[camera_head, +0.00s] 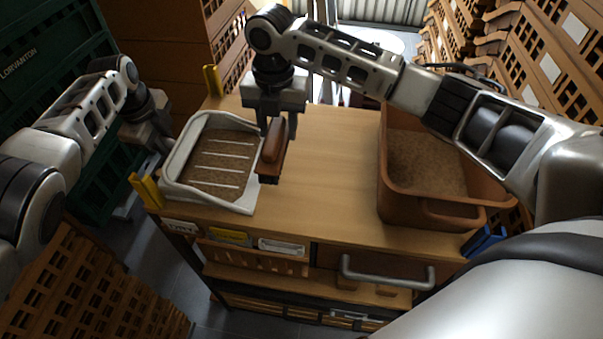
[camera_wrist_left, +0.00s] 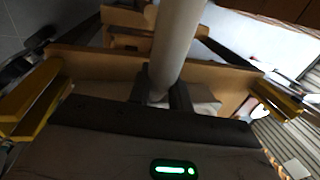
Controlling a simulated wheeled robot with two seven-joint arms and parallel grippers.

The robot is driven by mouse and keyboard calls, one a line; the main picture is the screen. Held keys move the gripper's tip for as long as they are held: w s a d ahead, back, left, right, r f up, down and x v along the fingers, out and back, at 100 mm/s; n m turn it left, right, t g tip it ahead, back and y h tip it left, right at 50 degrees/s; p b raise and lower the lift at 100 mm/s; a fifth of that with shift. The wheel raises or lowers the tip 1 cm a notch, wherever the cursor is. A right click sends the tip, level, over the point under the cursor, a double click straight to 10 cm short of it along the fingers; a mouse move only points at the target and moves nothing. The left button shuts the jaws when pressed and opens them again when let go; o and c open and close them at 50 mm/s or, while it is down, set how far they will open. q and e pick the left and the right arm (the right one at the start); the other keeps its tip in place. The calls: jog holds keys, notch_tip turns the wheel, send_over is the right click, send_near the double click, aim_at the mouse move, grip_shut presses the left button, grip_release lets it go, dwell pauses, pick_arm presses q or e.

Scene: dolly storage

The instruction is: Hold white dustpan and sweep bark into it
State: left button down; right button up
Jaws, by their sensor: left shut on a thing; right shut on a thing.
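The white dustpan (camera_head: 248,201) lies at the left end of the wooden table, with brown bark (camera_head: 212,166) inside it between white ribs. My left gripper (camera_head: 163,148) is at the dustpan's left side. In the left wrist view its fingers (camera_wrist_left: 162,96) are shut on the white dustpan handle (camera_wrist_left: 178,40). My right gripper (camera_head: 277,125) is shut on a brown brush (camera_head: 271,150), held at the dustpan's right, open side. The brush's lower end is near the tabletop; I cannot tell whether it touches.
A brown bin (camera_head: 396,199) holding bark stands on the right of the table (camera_head: 320,170). The tabletop between brush and bin is clear. Yellow corner posts (camera_head: 146,190) rise at the table's left end. Stacked crates (camera_head: 75,290) stand around the table.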

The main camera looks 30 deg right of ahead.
dwell(0.3)
pick_arm(q)
jog(key=c, duration=1.2)
grip_release()
jog(key=shift+r, duration=0.1)
jog(key=shift+r, duration=0.4)
notch_tip(320, 180, up, 11)
jog(key=s+a, duration=0.1)
jog(key=shift+s+a, duration=0.2)
jog(key=shift+s, duration=0.2)
jog(key=shift+f, duration=0.1)
